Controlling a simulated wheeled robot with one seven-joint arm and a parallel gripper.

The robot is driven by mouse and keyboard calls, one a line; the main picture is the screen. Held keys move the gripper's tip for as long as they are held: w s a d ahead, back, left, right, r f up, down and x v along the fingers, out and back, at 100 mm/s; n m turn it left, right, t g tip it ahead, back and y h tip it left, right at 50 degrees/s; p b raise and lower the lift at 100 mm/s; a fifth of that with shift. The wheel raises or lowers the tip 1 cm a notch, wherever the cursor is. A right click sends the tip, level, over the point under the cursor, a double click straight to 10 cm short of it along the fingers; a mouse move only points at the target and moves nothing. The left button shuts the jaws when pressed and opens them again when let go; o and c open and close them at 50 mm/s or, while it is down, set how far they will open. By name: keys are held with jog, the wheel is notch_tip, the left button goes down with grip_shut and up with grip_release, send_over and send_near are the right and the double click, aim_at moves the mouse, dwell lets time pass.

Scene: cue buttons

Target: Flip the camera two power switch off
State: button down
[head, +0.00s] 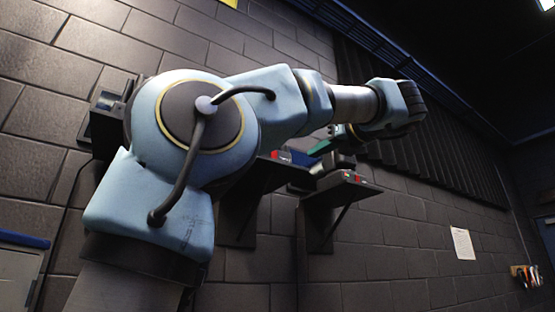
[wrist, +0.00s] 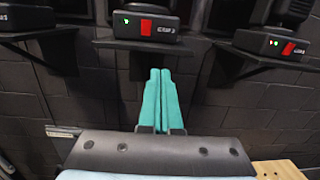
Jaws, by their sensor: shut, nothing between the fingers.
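In the wrist view a black box (wrist: 140,24) with a red switch (wrist: 146,27), a small green light and a hard-to-read "CAM" label sits on a wall shelf at the top. I cannot tell for sure whether its number is two. A second box (wrist: 275,45) with a red switch (wrist: 288,48) and small lights is at the upper right; its label is unreadable. My gripper (wrist: 160,70) has teal fingers, shut together and empty, pointing up from below the middle box and apart from it. In the head view a teal finger (head: 320,147) shows near the boxes, partly hidden by my arm.
A third box (wrist: 25,18) is cut off at the left of the wrist view. Dark shelves (wrist: 135,46) with brackets hold the boxes against a block wall. A wooden piece (wrist: 280,170) shows at the lower right. In the head view a paper sheet (head: 463,244) hangs on the wall.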

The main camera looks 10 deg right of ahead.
jog(key=shift+y, duration=0.4)
jog(key=s+r, duration=0.1)
jog(key=a+r, duration=0.1)
jog(key=s+r, duration=0.1)
jog(key=shift+s+a+r, duration=0.25)
jog(key=shift+s+r, duration=0.05)
jog(key=shift+w, duration=0.1)
jog(key=shift+p+x, duration=2.15)
jog(key=shift+x, duration=4.8)
jog(key=shift+a, duration=0.1)
